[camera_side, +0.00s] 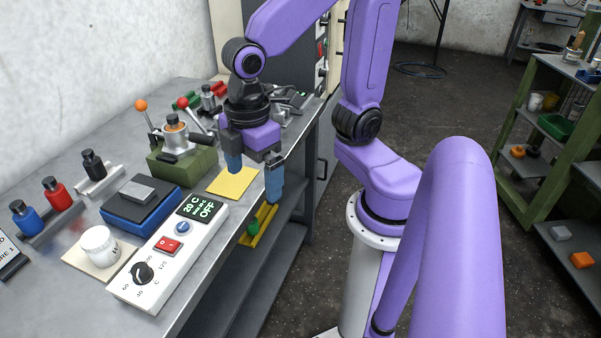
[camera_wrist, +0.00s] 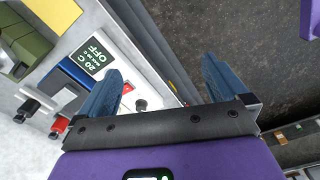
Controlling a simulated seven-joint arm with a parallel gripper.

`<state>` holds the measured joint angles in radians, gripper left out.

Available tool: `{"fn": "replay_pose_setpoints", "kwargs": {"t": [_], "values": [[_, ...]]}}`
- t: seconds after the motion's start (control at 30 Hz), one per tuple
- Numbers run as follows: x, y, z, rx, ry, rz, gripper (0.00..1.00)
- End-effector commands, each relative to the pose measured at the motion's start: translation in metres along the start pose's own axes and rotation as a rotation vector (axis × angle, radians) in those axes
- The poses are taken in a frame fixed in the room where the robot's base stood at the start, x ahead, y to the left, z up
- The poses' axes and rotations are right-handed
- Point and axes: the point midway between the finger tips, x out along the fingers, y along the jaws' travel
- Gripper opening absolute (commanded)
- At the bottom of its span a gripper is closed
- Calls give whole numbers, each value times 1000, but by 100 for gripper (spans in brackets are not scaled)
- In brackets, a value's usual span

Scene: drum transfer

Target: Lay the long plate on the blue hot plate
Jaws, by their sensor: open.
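The blue hot plate (camera_side: 133,214) with a dark top stands on the bench, left of the white control box (camera_side: 185,240) reading "20 C OFF". A small grey rectangular plate (camera_side: 137,191) lies flat on that dark top; I see no other long plate. The hot plate (camera_wrist: 52,79) and the grey plate (camera_wrist: 62,97) also show at the left of the wrist view. My gripper (camera_side: 254,186) is open with nothing visible between its blue fingers, near the bench's front edge, to the right of the hot plate. It is apart from the plate.
A yellow pad (camera_side: 234,181) lies near my gripper's left finger. A green press-like fixture (camera_side: 184,164) with levers stands behind. A white cup (camera_side: 100,247) on a beige tile and several bottles (camera_side: 56,193) are at the left. A yellow tray (camera_side: 262,229) is below the edge.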

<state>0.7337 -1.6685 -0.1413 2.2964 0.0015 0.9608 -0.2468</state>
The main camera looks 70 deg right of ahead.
Motion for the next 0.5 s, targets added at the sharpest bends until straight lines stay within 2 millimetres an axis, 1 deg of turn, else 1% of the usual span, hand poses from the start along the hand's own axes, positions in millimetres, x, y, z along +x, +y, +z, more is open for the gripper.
{"fn": "replay_pose_setpoints", "kwargs": {"t": [0.03,0.1,0.2,0.33,0.5], "values": [[2,-13,15,13,2,-1,100],[6,-26,32,35,4,-1,100],[10,-39,50,59,4,-3,100],[14,-48,63,79,5,-4,100],[15,-51,67,85,5,-4,100]]}}
